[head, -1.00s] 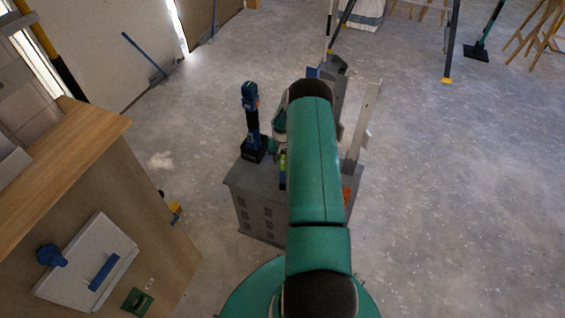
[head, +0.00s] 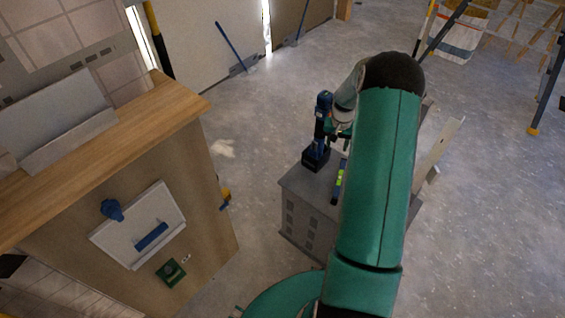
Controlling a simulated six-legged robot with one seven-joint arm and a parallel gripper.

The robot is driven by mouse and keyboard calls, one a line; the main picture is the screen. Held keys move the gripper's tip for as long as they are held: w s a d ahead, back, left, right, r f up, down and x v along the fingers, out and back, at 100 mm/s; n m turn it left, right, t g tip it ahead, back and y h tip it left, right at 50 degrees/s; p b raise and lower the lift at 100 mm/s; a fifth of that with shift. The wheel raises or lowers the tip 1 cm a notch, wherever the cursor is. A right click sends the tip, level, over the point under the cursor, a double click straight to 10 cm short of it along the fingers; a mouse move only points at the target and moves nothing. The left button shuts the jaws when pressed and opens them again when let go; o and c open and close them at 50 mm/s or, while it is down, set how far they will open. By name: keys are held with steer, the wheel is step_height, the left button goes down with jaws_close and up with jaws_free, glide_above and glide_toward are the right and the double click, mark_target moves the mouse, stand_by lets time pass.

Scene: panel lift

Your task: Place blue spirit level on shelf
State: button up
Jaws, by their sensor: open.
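The spirit level (head: 338,190) is a narrow blue-dark bar with a bright yellow-green vial. It lies on top of the grey cabinet (head: 307,188), and my arm passes close to its right side. My gripper (head: 341,134) is open, above the cabinet beyond the far end of the level and beside the blue drill. Its fingers are small and partly hidden by my arm, and I cannot tell whether they touch anything. The likely shelf is the wooden counter top (head: 130,128) at the left.
A blue and black cordless drill (head: 320,135) stands upright on the cabinet, close to my gripper. A grey panel (head: 65,120) stands on the counter top. A white panel with blue parts (head: 125,225) is on the counter's side. Open concrete floor (head: 490,180) lies right.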

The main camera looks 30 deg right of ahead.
steer(key=a+r+n, duration=0.2)
steer(key=a+r, duration=0.6)
steer(key=r, duration=0.6)
steer(key=s+a+r+n+t, duration=0.1)
steer(key=s+a+r, duration=0.5)
steer(key=a+r, duration=0.3)
steer(key=s+a+r+n+t, duration=0.2)
steer(key=s+a+r, duration=0.4)
steer(key=a+r, duration=0.3)
steer(key=shift+a+r+t+h, duration=0.3)
steer(key=shift+a+h, duration=0.1)
steer(key=shift+a, duration=0.6)
steer(key=shift+o, duration=0.5)
steer(key=s+a+n, duration=0.1)
steer(key=s+a, duration=0.2)
steer(key=s, duration=0.3)
steer(key=s+a+r+n+t+y, duration=0.1)
steer(key=s+a, duration=0.3)
steer(key=s, duration=0.1)
steer(key=shift+s+a+r+n+t, duration=0.15)
steer(key=shift+s+r+n+t, duration=0.15)
steer(key=shift+s+n, duration=0.1)
steer(key=shift+s+a+f, duration=0.1)
steer(key=shift+s, duration=0.05)
steer(key=shift+c, duration=1.2)
steer(key=shift+s, duration=0.15)
